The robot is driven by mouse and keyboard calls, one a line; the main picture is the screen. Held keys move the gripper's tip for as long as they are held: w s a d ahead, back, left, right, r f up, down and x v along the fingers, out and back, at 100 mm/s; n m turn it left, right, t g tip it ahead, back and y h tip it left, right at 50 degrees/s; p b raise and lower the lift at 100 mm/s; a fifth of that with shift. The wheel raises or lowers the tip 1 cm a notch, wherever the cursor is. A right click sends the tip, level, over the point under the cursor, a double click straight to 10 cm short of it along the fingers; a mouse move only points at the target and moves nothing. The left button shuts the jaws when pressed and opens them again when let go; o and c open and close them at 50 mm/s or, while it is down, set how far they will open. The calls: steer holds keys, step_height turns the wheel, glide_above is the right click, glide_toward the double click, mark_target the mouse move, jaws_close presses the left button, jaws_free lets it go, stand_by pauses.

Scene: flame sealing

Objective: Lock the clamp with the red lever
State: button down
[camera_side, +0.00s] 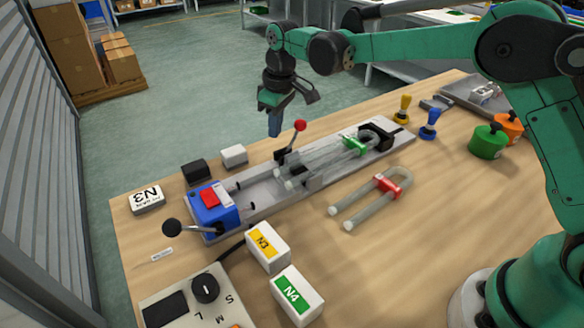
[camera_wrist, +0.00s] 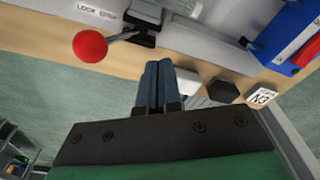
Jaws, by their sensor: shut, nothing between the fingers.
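The red-knobbed lever (camera_side: 299,126) stands tilted up from the clamp (camera_side: 290,157) on the grey rail of the sealing fixture. In the wrist view the red knob (camera_wrist: 90,46) is left of my fingers, its rod running right to the dark clamp base (camera_wrist: 143,27). My gripper (camera_side: 274,132) points down just left of and behind the lever, apart from it. Its blue fingers (camera_wrist: 156,70) are together and hold nothing. A glass U-tube (camera_side: 320,165) with a green clip lies along the fixture, passing by the clamp. Whether the clamp grips the tube cannot be told.
A blue unit (camera_side: 211,208) with a black-knobbed handle sits at the fixture's left end. A white block (camera_side: 234,155) and a black block (camera_side: 194,171) stand behind the rail. A second U-tube (camera_side: 370,199) with a red clip lies in front on the table.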

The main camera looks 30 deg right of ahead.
step_height(320, 180, up, 8)
steer(key=shift+f, duration=0.25)
stand_by(0.5)
steer(key=shift+r, duration=0.1)
steer(key=s+d+r+m+t, duration=0.3)
steer(key=s+d, duration=0.2)
steer(key=s, duration=0.5)
steer(key=s+d+f+m+t, duration=0.2)
steer(key=s+f, duration=0.3)
steer(key=s, duration=0.4)
steer(key=shift+s+m+t+h, duration=0.2)
steer(key=shift+m+t+h, duration=0.1)
steer(key=shift+m+t, duration=0.2)
